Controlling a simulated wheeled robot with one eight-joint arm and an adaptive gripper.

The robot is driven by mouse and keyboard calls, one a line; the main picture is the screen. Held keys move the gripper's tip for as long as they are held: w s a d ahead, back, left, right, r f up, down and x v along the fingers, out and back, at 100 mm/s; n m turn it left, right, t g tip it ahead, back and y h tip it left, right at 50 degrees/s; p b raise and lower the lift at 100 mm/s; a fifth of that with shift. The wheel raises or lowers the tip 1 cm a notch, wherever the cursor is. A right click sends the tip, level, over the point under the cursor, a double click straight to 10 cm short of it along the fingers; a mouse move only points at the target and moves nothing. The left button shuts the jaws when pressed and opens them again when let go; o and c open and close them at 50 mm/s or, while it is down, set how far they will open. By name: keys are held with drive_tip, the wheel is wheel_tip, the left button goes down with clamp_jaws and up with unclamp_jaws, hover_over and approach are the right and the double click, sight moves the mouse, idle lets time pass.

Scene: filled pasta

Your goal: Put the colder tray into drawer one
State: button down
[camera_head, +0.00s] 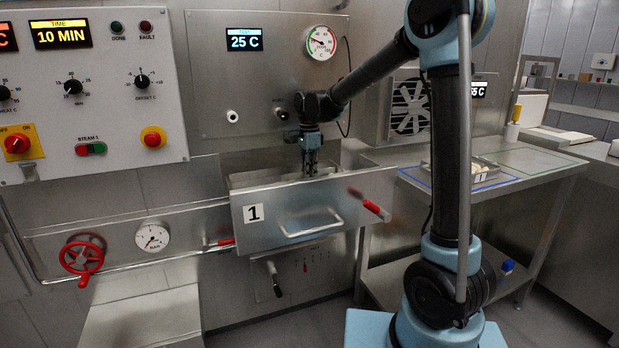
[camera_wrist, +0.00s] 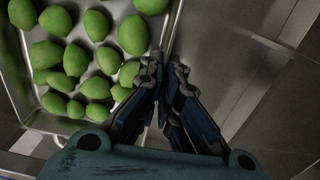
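Drawer one (camera_head: 275,228), a steel drawer front marked "1" with a bar handle, is pulled open. My gripper (camera_head: 310,172) points down into its opening. In the wrist view, a metal tray (camera_wrist: 22,113) holds several green filled pasta pieces. My gripper's fingers (camera_wrist: 166,76) are close together at this tray's right wall and appear shut on its rim. In the head view this tray is mostly hidden behind the drawer front. Another shallow tray (camera_head: 489,167) with pale pieces sits on the steel table at right, inside a blue outline.
A display (camera_head: 245,39) above the drawer reads 25 C, beside a round dial (camera_head: 320,43). A second display (camera_head: 479,90) is partly hidden by my arm. A green-outlined area (camera_head: 540,160) on the table (camera_head: 420,160) is clear.

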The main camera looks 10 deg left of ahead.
drive_tip(key=shift+f, duration=0.65)
drive_tip(key=c, duration=1.8)
unclamp_jaws()
wheel_tip(320, 180, up, 12)
drive_tip(key=shift+w, duration=0.1)
